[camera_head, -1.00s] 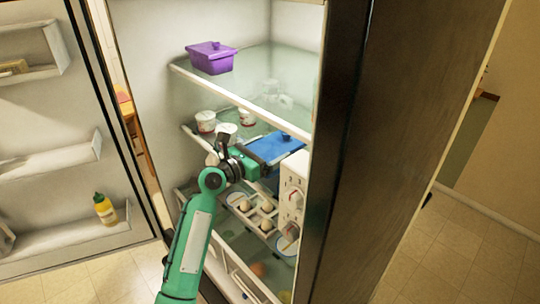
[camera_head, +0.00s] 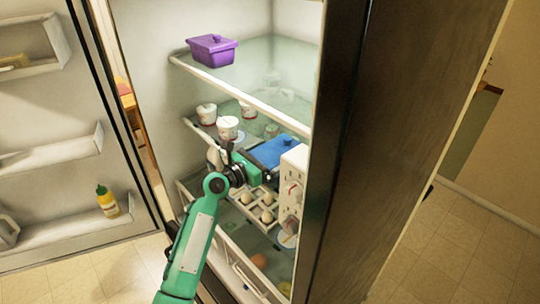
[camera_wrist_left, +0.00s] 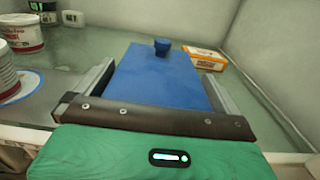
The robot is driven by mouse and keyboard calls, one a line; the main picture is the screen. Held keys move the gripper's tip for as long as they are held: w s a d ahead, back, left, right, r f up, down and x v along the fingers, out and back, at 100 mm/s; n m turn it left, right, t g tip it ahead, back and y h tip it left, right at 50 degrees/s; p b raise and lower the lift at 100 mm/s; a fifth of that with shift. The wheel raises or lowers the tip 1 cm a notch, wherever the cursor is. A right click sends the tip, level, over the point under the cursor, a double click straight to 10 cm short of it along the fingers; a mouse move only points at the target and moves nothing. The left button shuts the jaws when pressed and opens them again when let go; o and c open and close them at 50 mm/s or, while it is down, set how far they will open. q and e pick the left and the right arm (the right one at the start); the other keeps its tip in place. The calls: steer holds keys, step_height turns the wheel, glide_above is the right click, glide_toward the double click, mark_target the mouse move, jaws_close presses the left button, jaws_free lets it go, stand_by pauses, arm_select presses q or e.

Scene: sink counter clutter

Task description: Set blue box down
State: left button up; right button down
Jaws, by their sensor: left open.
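The blue box (camera_head: 277,152) with a small knob on its lid is inside the fridge on the middle glass shelf. It also shows in the left wrist view (camera_wrist_left: 160,85), lying flat between my jaws. My left gripper (camera_head: 246,164) is at the box's near end, with one finger along each side. The jaws are open; the right finger shows a small gap from the box, and contact on the left is hard to tell. The box's underside is hidden. My right gripper is not in view.
White tubs (camera_head: 228,127) stand left of the box. An orange-and-white carton (camera_wrist_left: 205,56) is behind it. A purple container (camera_head: 212,50) sits above; an egg tray (camera_head: 258,204) is below.

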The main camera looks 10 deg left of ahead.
arm_select(q)
steer(key=shift+s+a, duration=0.15)
steer(key=shift+s, duration=0.05)
steer(key=b+v, duration=0.4)
steer(key=v, duration=0.7)
steer(key=shift+s, duration=0.2)
steer(key=shift+a, duration=0.15)
